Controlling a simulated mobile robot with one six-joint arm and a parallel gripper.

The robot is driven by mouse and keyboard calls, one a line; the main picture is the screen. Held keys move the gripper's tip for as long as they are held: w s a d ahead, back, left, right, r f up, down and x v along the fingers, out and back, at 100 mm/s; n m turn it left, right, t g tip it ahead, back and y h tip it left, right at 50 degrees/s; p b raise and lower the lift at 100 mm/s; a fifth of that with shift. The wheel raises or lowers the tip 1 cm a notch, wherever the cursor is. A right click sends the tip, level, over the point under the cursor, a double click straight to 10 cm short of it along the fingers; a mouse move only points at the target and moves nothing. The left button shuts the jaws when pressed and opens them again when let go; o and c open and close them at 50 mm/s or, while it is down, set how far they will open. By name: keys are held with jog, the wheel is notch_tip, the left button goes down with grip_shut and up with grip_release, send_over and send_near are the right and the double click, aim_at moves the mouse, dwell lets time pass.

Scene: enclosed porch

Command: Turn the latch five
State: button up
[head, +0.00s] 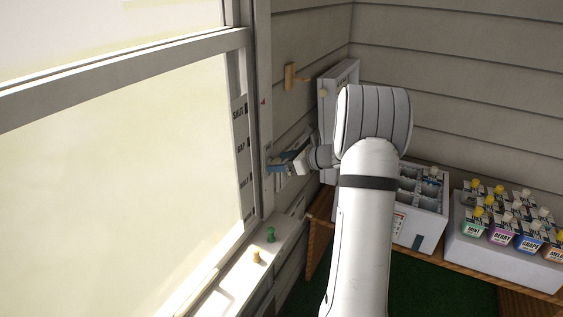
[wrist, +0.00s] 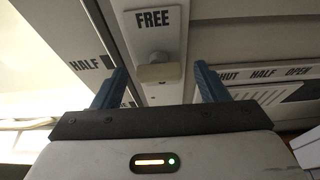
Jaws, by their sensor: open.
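A pale block-shaped knob (wrist: 158,73) stands out on a short stem below a FREE label in the wrist view. I cannot tell whether it is the latch the task calls five. My gripper (wrist: 160,69) is open, with one blue finger to each side of the knob and a gap on both sides. In the head view my gripper (head: 283,163) is at the window's right-hand frame, and the knob cannot be made out there.
The window frame (head: 241,145) carries SHUT, GAP and another label. A wooden peg (head: 290,77) is on the wall above. Small green (head: 271,235) and tan (head: 256,255) pegs stand on the sill. A divided box (head: 424,230) and labelled bottles (head: 502,232) stand at right.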

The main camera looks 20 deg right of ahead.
jog(key=b+v, duration=0.1)
jog(key=v, duration=0.6)
jog(key=shift+a, duration=0.15)
jog(key=s+a+r+n+g+h, duration=0.1)
jog(key=s+a+n+g, duration=0.2)
jog(key=s+a+n, duration=0.45)
jog(key=s+a+r+n+g+h, duration=0.1)
jog(key=s+a+n+g, duration=0.35)
jog(key=a, duration=0.65)
jog(key=s+a+n+h, duration=0.3)
jog(key=s+n+h, duration=0.3)
jog(key=s+n, duration=1)
jog(key=shift+s+f, duration=0.45)
jog(key=shift+s, duration=0.8)
